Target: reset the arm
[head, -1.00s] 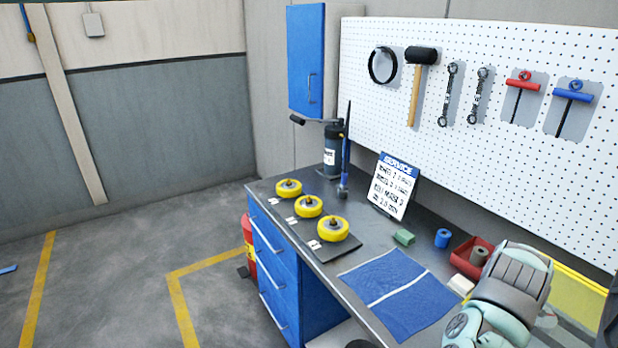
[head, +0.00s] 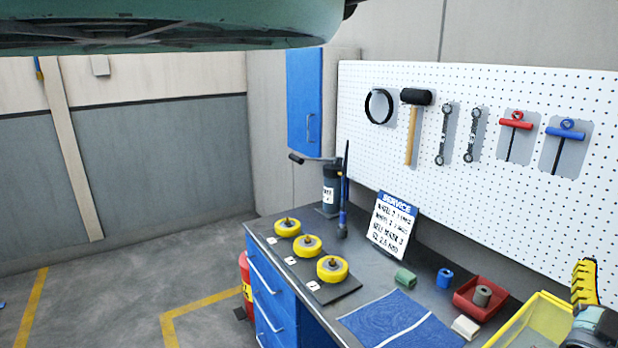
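My gripper's fingers do not show. The workbench (head: 390,272) stands below, with three yellow wheels on it: one at the back (head: 287,227), one in the middle (head: 308,245) and one at the front (head: 332,269). A service sign (head: 392,226) leans near the pegboard.
A blue mat (head: 385,325), green block (head: 404,278), blue roll (head: 445,278), red tray (head: 465,303) and yellow bin (head: 540,325) lie on the bench. The pegboard (head: 545,95) holds a mallet (head: 411,130) and other tools. A red extinguisher (head: 245,275) stands beside the bench.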

